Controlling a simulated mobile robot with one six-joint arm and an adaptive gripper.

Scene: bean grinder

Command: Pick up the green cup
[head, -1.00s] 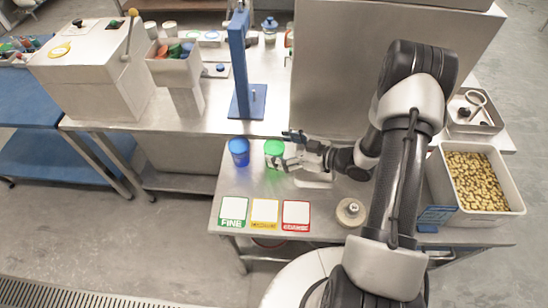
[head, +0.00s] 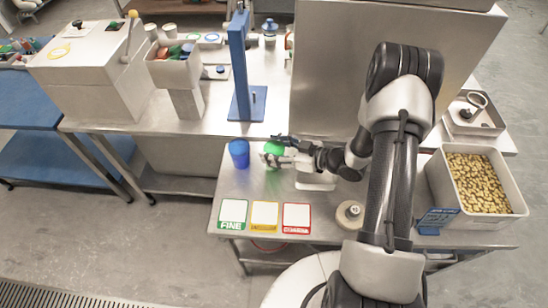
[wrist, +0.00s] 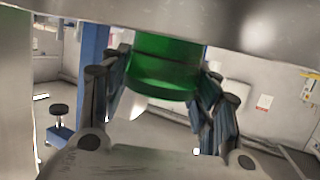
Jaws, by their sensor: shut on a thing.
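The green cup (head: 274,148) is at the back of the near metal table, just right of the blue cup (head: 239,153). My gripper (head: 272,150) reaches it from the right, with fingers on either side of it. In the wrist view the green cup (wrist: 163,72) sits between the two dark fingers, which are shut on it. My gripper hides part of the cup in the head view, and I cannot tell whether its base touches the table.
Green, yellow and red label cards (head: 264,216) lie at the table's front left. A round beige object (head: 350,213) lies right of them. A bin of beans (head: 477,183) stands at the right. A blue post (head: 240,75) and a metal panel (head: 345,70) stand behind.

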